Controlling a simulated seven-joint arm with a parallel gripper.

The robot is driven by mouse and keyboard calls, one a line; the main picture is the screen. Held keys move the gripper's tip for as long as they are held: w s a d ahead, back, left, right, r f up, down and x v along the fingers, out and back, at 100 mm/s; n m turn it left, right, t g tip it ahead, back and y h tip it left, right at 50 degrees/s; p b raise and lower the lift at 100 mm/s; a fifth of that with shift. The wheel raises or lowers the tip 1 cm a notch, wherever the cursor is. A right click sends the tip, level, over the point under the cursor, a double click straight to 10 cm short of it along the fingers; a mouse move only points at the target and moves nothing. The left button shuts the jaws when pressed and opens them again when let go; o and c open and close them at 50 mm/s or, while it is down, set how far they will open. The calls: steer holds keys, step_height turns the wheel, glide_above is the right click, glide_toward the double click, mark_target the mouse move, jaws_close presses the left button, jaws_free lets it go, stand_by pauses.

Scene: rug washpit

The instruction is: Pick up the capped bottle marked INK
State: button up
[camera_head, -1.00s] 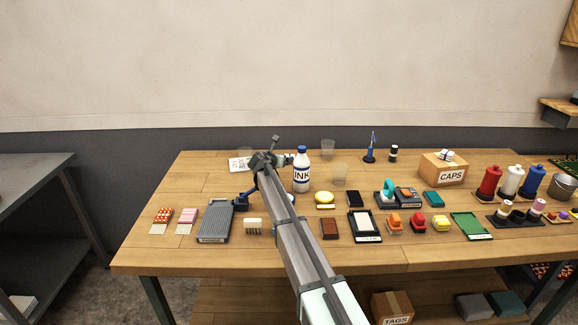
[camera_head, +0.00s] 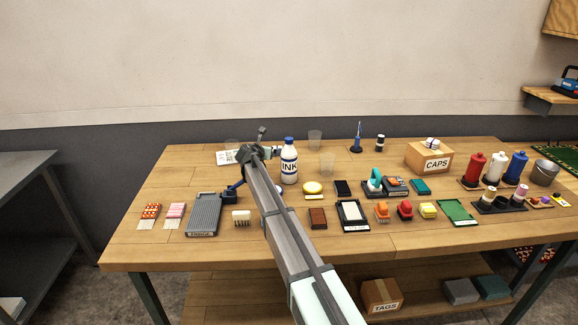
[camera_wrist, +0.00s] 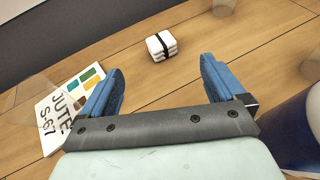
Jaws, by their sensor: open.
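The INK bottle (camera_head: 289,168) stands upright on the table, white with blue bands and a dark blue cap, near the end of my arm in the head view. In the wrist view, a large dark blue rounded surface (camera_wrist: 296,135) at the lower right looks like this bottle, cut off by the frame edge. My gripper (camera_wrist: 162,70) is open, with its two blue fingers apart and nothing held. The bottle is beside it, outside the right finger, not between the fingers. In the head view the fingers are too small to make out clearly.
A white banded block (camera_wrist: 162,46) lies beyond the fingertips. A JUTE card (camera_wrist: 62,118) lies by the left finger. Clear cups (camera_head: 327,163) stand right of the bottle.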

step_height(320, 180, up, 25)
steer(key=m+g+y, duration=0.6)
steer(key=m+g, duration=0.5)
steer(key=m, duration=1.1)
glide_above(288, 148)
steer(key=d, duration=0.1)
step_height(288, 148, down, 4)
steer(key=f, duration=0.4)
steer(key=w+f, duration=0.1)
steer(key=f, duration=0.4)
steer(key=shift+w+a+f, duration=0.3)
steer(key=shift+a, duration=0.05)
steer(key=shift+w+f, duration=0.1)
steer(key=shift+f, duration=2.55)
jaws_close()
